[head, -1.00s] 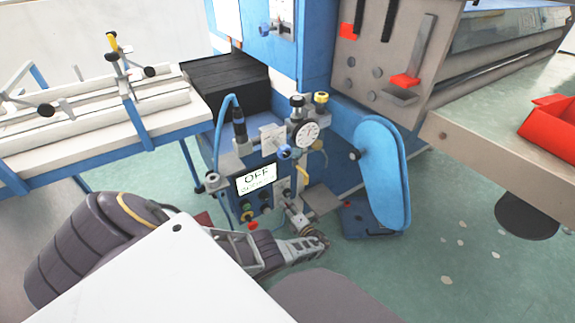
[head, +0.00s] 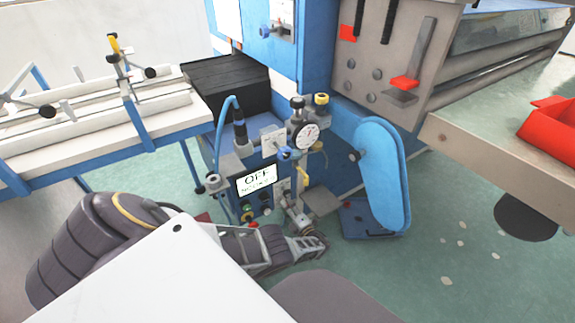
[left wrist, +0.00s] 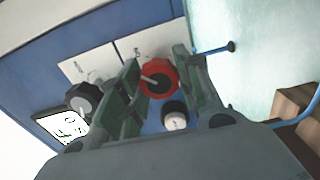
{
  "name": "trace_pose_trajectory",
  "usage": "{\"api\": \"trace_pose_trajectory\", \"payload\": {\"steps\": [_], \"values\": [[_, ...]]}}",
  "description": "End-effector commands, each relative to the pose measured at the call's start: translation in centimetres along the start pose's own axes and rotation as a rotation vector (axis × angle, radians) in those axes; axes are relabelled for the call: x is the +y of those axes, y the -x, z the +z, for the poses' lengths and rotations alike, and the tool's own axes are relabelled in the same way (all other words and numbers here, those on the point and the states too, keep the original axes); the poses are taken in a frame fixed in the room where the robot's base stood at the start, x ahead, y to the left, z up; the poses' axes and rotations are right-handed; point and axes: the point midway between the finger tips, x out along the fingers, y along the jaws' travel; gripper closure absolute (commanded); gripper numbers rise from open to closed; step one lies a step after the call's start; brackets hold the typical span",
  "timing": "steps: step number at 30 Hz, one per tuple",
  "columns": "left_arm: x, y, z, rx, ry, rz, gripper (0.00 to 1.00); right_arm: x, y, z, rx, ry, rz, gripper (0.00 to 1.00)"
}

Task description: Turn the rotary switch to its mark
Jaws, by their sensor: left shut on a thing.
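A red knob with a grey pointer bar (left wrist: 158,77), which looks like the rotary switch, stands before a pale plate in the left wrist view. My left gripper (left wrist: 162,90) has its fingers on both sides of this knob and is shut on it. The plate's marks are too small to read. In the head view my left gripper (head: 308,243) reaches to the lower right of the small control panel; I cannot make out this knob there. The panel's display (head: 257,180) reads OFF above a smaller, unclear line. My right gripper is not in view.
A black knob (left wrist: 83,97) and a pale round button (left wrist: 175,117) sit close to the fingers. A blue rounded guard (head: 383,175) is at the right. A white rail table (head: 90,115) lies at the left.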

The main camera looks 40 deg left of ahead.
Motion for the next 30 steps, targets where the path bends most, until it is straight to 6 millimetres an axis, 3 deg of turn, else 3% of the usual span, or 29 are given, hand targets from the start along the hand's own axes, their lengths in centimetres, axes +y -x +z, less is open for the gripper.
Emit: {"api": "trace_pose_trajectory", "payload": {"steps": [1,2,7,20,30], "values": [[-0.2,0.1,-0.1,0.0,-0.002,-0.003,0.9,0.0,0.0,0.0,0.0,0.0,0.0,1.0],[-0.2,0.1,-0.1,-0.001,-0.002,-0.003,0.64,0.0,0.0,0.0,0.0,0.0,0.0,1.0],[-0.1,0.1,0.0,-0.001,-0.001,-0.002,0.44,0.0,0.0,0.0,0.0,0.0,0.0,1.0],[-0.1,0.1,0.0,-0.001,0.001,-0.001,0.44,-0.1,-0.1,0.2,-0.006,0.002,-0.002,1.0],[-0.1,1.3,0.0,-0.002,0.001,0.0,0.44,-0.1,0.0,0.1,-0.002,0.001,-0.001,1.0]]}}
